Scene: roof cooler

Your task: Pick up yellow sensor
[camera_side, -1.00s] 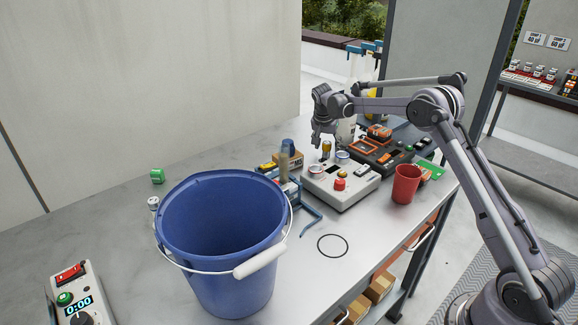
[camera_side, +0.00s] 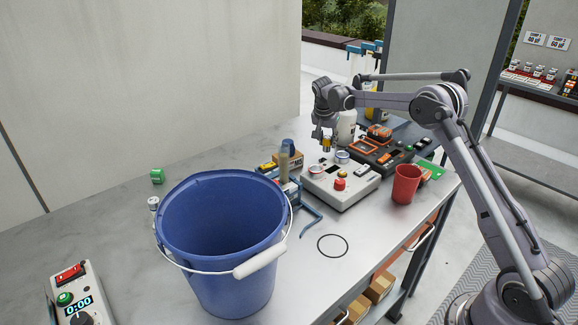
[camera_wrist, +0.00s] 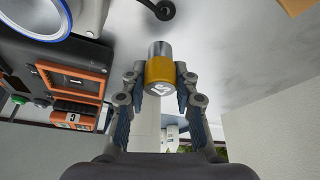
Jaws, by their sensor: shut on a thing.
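The yellow sensor (camera_wrist: 160,72) is a short cylinder with a yellow band and a silver end. In the wrist view it sits between the fingertips of my gripper (camera_wrist: 157,85), which is shut on it. In the side view the sensor (camera_side: 327,144) shows small below my gripper (camera_side: 325,135), above the back of the grey-white control box (camera_side: 345,197). The fingers partly hide it there.
A large blue bucket (camera_side: 225,185) stands at the front. A red cup (camera_side: 405,184) is right of the control box. A dark case with orange parts (camera_side: 365,150) lies behind it. A black ring (camera_side: 332,246) lies on clear table.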

